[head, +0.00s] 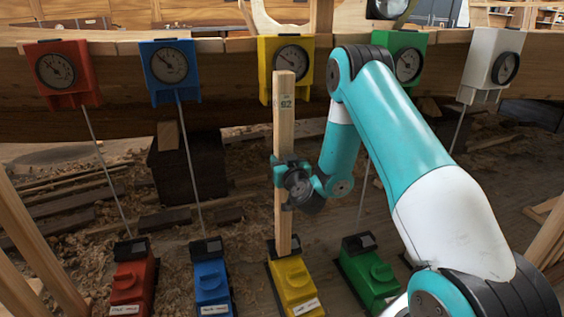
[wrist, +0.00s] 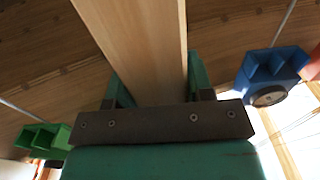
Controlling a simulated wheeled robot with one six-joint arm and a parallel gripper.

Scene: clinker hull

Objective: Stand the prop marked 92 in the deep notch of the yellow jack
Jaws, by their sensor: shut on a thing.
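The prop marked 92 (head: 285,130) is a long pale wooden post, upright in the head view, with its number near the top. My gripper (head: 284,175) is shut on it below mid-height; the wrist view also shows the prop (wrist: 140,45) between the jaws. The yellow jack (head: 293,282) is on the floor, and the prop's foot meets its dark head (head: 297,245) in the picture. I cannot tell whether they touch or which notch is below. The prop's top overlaps the yellow gauge box (head: 268,62) on the hull plank.
Red (head: 132,285), blue (head: 210,280) and green (head: 368,272) jacks stand beside the yellow one. Red (head: 82,60), blue (head: 190,65), green (head: 416,45) and white (head: 485,50) gauge boxes line the plank, some with thin rods below. Shavings and boards litter the floor.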

